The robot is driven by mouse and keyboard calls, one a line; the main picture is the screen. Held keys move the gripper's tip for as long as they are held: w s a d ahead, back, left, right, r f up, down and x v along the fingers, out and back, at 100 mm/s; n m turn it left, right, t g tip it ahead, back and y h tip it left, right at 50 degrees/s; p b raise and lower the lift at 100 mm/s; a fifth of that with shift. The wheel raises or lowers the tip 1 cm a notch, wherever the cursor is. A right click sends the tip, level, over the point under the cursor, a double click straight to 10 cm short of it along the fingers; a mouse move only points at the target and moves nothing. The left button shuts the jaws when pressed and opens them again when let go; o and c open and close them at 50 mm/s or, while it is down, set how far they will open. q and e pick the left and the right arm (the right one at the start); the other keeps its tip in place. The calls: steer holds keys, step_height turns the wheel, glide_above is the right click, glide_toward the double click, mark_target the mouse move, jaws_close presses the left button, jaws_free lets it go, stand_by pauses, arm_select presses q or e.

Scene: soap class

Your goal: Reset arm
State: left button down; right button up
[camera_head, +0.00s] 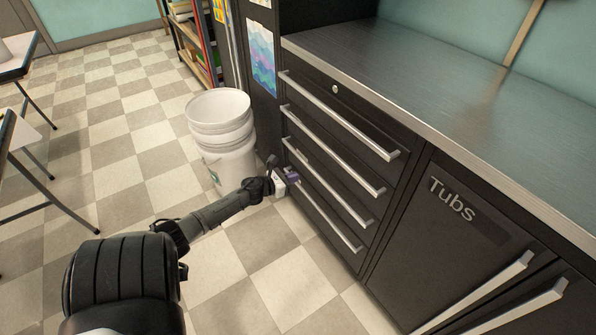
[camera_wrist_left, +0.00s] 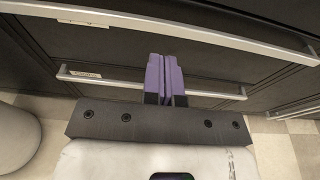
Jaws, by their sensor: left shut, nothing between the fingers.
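My left arm reaches forward from the lower left of the head view. Its left gripper (camera_head: 291,175) is low in front of the dark drawer cabinet (camera_head: 330,103), close to the lower drawer handles. In the left wrist view the purple fingers of the left gripper (camera_wrist_left: 165,78) are together and empty. They overlap a silver drawer handle (camera_wrist_left: 110,82) in that picture; I cannot tell whether they touch it. The drawers look closed. My right gripper is not in view.
White stacked buckets (camera_head: 222,130) stand on the floor left of the gripper. A cupboard labelled Tubs (camera_head: 450,215) is to the right, under a metal countertop (camera_head: 440,80). Tables (camera_head: 15,58) stand at the far left. The checkered floor (camera_head: 115,150) between is clear.

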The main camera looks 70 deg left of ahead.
arm_select(q)
steer(key=p+v, duration=0.2)
steer(key=v, duration=0.6)
steer(key=shift+r+p, duration=0.2)
steer(key=shift+p, duration=0.15)
steer(key=shift+w, duration=0.2)
